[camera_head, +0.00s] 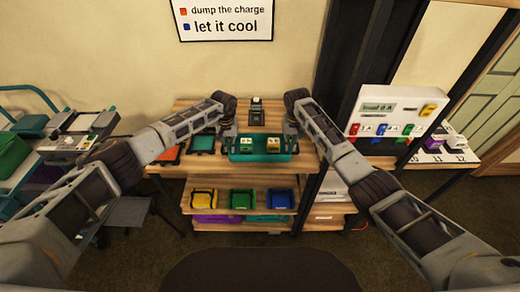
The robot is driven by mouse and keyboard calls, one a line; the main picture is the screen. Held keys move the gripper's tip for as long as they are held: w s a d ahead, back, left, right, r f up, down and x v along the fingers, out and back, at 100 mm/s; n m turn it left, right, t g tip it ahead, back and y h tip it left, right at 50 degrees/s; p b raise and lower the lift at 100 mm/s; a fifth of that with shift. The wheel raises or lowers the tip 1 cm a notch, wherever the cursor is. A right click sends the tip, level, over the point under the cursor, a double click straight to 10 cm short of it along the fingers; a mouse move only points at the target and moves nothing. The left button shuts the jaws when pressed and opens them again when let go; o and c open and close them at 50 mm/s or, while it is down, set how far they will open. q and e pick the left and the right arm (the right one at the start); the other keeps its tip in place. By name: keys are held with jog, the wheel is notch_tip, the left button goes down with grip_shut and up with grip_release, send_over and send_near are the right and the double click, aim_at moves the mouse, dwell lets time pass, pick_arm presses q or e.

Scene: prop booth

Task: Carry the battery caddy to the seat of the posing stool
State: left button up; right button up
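The teal caddy (258,157) sits on the wooden top of the shelf unit in the middle, with a pale battery and a yellow one standing in it. My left gripper (229,137) points down at its left end, and my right gripper (292,138) points down at its right end. Both look very close to or touching the ends; the fingers are too small to tell if they are closed on it. A low grey seat (128,211), perhaps the posing stool, stands on the floor at left, partly hidden by my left arm.
Yellow, green and blue bins (242,199) fill the shelf below. A cart (30,165) stands left; a white charger panel (392,115) stands right.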

pick_arm(q)
jog(key=shift+f, duration=0.4)
pick_arm(e)
jog(key=shift+f, duration=0.4)
pick_arm(q)
grip_shut()
pick_arm(e)
grip_shut()
pick_arm(q)
jog(key=shift+r, duration=0.2)
pick_arm(e)
jog(key=shift+r, duration=0.2)
pick_arm(q)
jog(key=shift+r, duration=0.1)
pick_arm(e)
jog(key=shift+r, duration=0.1)
